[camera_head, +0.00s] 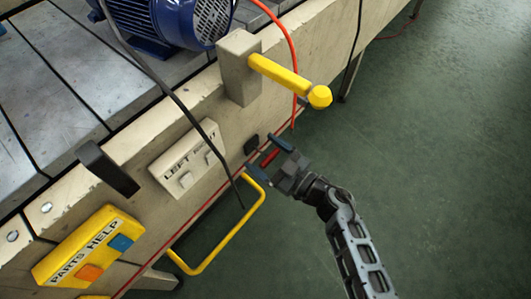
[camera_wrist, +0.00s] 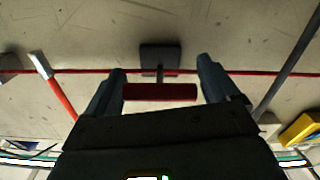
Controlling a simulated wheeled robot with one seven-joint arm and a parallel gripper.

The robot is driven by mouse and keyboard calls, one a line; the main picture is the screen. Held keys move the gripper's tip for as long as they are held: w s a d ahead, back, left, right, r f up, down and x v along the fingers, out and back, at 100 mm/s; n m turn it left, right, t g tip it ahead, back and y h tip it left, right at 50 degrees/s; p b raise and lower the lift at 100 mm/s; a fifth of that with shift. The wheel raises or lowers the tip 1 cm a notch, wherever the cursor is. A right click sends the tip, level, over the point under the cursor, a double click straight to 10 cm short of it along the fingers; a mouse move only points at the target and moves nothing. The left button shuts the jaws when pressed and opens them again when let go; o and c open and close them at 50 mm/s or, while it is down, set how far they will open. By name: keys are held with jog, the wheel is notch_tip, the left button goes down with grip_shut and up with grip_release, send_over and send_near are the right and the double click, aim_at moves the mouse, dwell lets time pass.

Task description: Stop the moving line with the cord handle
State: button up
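The cord handle is a red crossbar (camera_wrist: 160,92) on a short stem from a dark square mount on the beige side of the line. A thin red cord (camera_wrist: 85,72) runs along that side at the mount. In the head view, my gripper (camera_head: 270,158) faces the line's side. The red handle (camera_head: 269,158) shows between its fingers, partly hidden.
A yellow lever (camera_head: 285,76) sticks out above my gripper. A yellow hoop (camera_head: 228,238) hangs to the left below. A switch box (camera_head: 187,160), a PARTS HELP box (camera_head: 88,248), a blue motor (camera_head: 170,22), an orange hose (camera_head: 288,40) and a black cable are near. Green floor at right is clear.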

jog(key=c, duration=0.8)
jog(key=p+v, duration=0.1)
jog(key=v, duration=0.2)
jog(key=shift+s, duration=0.1)
jog(key=o, duration=1.3)
jog(key=shift+c, duration=0.2)
jog(key=p+v, duration=0.1)
jog(key=v, duration=0.6)
jog(key=shift+s+d+p, duration=0.25)
jog(key=shift+d+p, duration=0.1)
